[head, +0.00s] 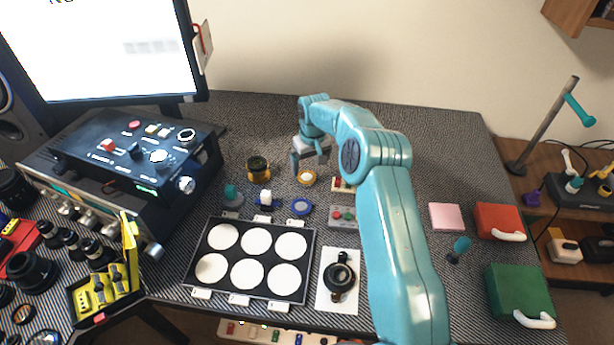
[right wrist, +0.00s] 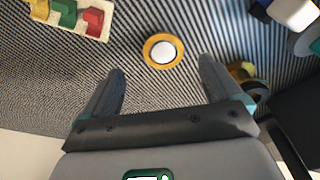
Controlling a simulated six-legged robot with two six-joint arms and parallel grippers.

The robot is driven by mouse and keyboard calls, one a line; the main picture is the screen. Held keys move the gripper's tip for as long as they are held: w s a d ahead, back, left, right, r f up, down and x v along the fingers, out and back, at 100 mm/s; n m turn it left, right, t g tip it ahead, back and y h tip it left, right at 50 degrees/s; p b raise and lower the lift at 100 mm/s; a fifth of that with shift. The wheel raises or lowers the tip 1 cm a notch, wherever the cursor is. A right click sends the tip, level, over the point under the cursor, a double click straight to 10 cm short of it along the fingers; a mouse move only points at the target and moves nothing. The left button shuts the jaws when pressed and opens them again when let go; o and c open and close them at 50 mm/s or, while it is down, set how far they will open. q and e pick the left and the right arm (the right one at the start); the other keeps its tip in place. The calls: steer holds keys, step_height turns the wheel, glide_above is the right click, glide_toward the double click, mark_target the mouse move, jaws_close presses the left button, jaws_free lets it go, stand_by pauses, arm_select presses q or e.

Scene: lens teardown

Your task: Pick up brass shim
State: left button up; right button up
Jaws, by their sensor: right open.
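The brass shim appears as a flat brass-yellow ring with a white middle (head: 306,178), lying on the grey striped mat in the head view. In the right wrist view the brass shim (right wrist: 151,59) lies just beyond the fingertips, roughly centred between them. My right gripper (head: 309,167) is open and empty, pointing down just behind the ring. Its two dark fingers (right wrist: 160,72) are spread wide in the wrist view and look apart from the ring. The height of the fingertips above the mat is hard to tell. My left gripper is not in view.
A black and yellow cylinder (head: 258,170) stands left of the ring. A blue ring (head: 300,208) and a white-and-blue part (head: 265,198) lie in front. A tray with several white discs (head: 233,220) is nearer. A small block holder (right wrist: 95,30) shows in the wrist view.

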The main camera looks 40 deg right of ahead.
mark_target(307, 177)
steer(key=f, duration=0.2)
steer(key=w+f, duration=0.1)
steer(key=f, duration=0.1)
steer(key=shift+a+f+p, duration=0.1)
steer(key=shift+f+p, duration=0.05)
steer(key=shift+p, duration=0.15)
steer(key=shift+f, duration=0.15)
steer(key=shift+s, duration=0.15)
steer(key=shift+f+b, duration=0.2)
steer(key=shift+b, duration=0.2)
steer(key=c, duration=1.1)
